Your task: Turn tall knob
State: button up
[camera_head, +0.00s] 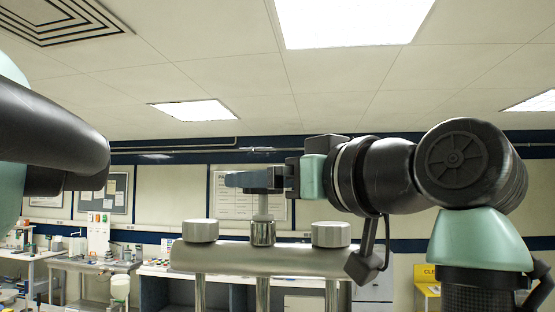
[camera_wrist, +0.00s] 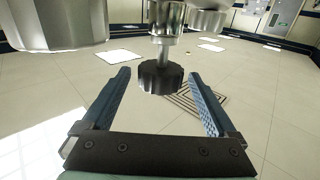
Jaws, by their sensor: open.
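The tall knob (camera_head: 262,205) stands upright in the middle of a thick metal bar (camera_head: 250,260). Its stem and collar show in the head view, while its cap is hidden behind my gripper. In the wrist view, which looks upside down, the knob's dark ribbed cap (camera_wrist: 160,80) hangs on a bright stem. My gripper (camera_head: 240,180) lies level at the height of the cap. Its two blue fingers (camera_wrist: 159,72) are open, with the cap between their tips and a gap on both sides.
Two short knobs stand on the bar, one at left (camera_head: 200,231) and one at right (camera_head: 330,235). Metal posts (camera_head: 263,295) hold the bar from below. Lab benches (camera_head: 95,262) stand far behind.

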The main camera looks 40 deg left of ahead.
jog(key=shift+x, duration=0.9)
jog(key=shift+d, duration=0.35)
jog(key=c, duration=0.6)
jog(key=shift+s, duration=0.1)
jog(key=c, duration=0.8)
jog(key=shift+o, duration=0.2)
jog(key=shift+m+t+b, duration=0.3)
jog(key=shift+t, duration=0.1)
jog(key=shift+f+m+t+h+b, duration=0.15)
jog(key=shift+m+t+h+b, duration=0.15)
jog(key=shift+m+t+b, duration=0.4)
jog(key=shift+s+m+t+h+b, duration=0.1)
jog(key=shift+m+t+h+b, duration=0.45)
jog(key=shift+t, duration=0.65)
jog(key=shift+m+t+h+b, duration=0.95)
jog(key=shift+m+t+h, duration=1.25)
jog(key=shift+t, duration=0.5)
jog(key=shift+r, duration=0.25)
